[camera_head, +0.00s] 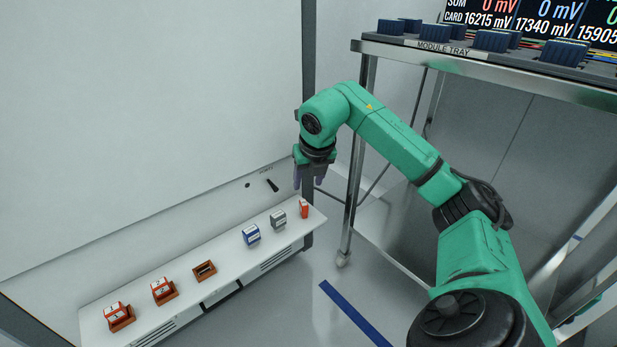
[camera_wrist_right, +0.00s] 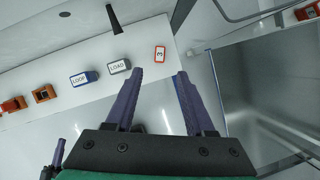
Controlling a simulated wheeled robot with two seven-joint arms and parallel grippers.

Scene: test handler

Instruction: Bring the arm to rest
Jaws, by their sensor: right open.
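My right arm (camera_head: 395,140) is green and reaches in from the lower right of the head view. Its gripper (camera_head: 310,183) hangs down near the right end of a white shelf (camera_head: 215,262). In the right wrist view the two purple fingers (camera_wrist_right: 158,92) are spread apart with nothing between them. A small red-orange block marked 3 (camera_wrist_right: 160,55) lies on the shelf beyond the fingertips; it also shows in the head view (camera_head: 304,208). The gripper appears apart from it.
On the shelf stand a grey LOAD block (camera_head: 278,219), a blue LOOP block (camera_head: 251,235), an empty-looking brown holder (camera_head: 204,271) and two red blocks in holders (camera_head: 163,291). A metal cart (camera_head: 480,62) with a module tray of blue modules stands at the right, close behind my arm.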

